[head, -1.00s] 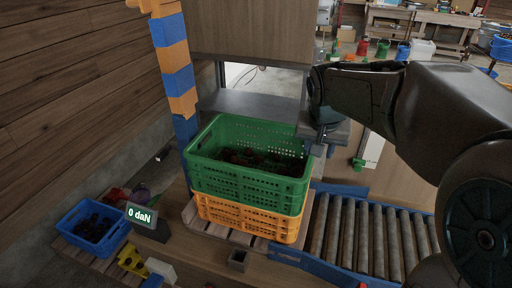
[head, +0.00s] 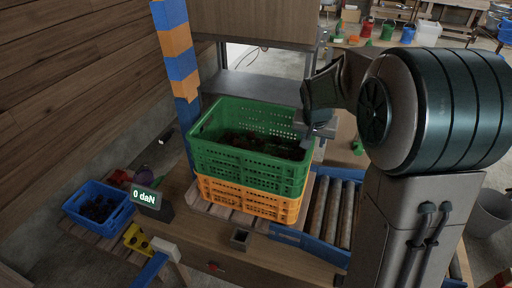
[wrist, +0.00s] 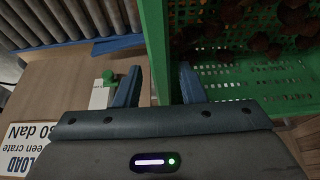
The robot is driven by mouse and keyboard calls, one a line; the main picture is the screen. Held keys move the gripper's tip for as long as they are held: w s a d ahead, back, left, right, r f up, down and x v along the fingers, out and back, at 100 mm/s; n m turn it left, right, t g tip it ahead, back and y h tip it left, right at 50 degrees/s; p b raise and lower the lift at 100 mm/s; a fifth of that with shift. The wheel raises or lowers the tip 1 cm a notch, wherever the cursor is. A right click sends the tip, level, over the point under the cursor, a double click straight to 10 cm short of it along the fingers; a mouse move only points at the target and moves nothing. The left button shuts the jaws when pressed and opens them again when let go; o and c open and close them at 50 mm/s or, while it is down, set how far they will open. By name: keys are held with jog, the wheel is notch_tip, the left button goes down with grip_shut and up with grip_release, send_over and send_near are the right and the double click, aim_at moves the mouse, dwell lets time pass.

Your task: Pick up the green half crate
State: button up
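The green half crate (head: 245,165) sits upright on an orange crate (head: 250,200) and holds several dark brown chestnuts. In the head view my gripper (head: 318,130) is at its right rim, and the fingers are hard to make out. In the wrist view my gripper (wrist: 158,85) is open, with one finger on each side of the green crate's wall (wrist: 155,45). Gaps show between the fingers and the wall, so the wall is not clamped. Chestnuts on the green mesh floor show to the right of the wall.
A roller conveyor (head: 338,210) with blue sides lies right of the crates. A display (head: 146,197) reads "0 daN". A blue crate (head: 98,205) stands at left. A blue-and-orange post (head: 181,68) rises close behind the crate's left corner. A printed sign (wrist: 30,145) lies below.

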jog(key=shift+x, duration=1.7)
grip_shut()
jog(key=shift+w+r, duration=0.2)
